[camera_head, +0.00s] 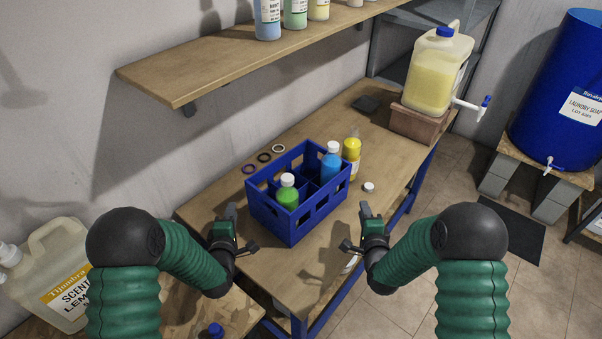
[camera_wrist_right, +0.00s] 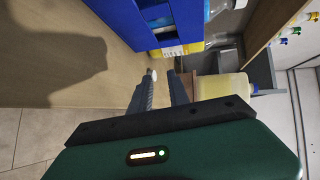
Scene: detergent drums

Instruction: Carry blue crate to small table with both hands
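The blue crate (camera_head: 291,222) stands upright on a wooden bench (camera_head: 400,160). It holds a green bottle (camera_head: 288,196) with a white cap and a blue bottle (camera_head: 331,165) in separate compartments. My left gripper (camera_head: 241,229) is open and empty, just left of the crate's near end. My right gripper (camera_head: 356,228) is open and empty, to the right of the crate and apart from it. The right wrist view shows its two fingers (camera_wrist_right: 163,88) spread, with the crate's blue wall (camera_wrist_right: 125,22) beside them. I cannot tell which surface is the small table.
A yellow bottle (camera_head: 352,156) and a white cap (camera_head: 369,187) stand close right of the crate. Several rings (camera_head: 264,157) lie behind it. A tap jug (camera_head: 438,75) sits at the bench's far end. A shelf (camera_head: 230,62) overhangs the back.

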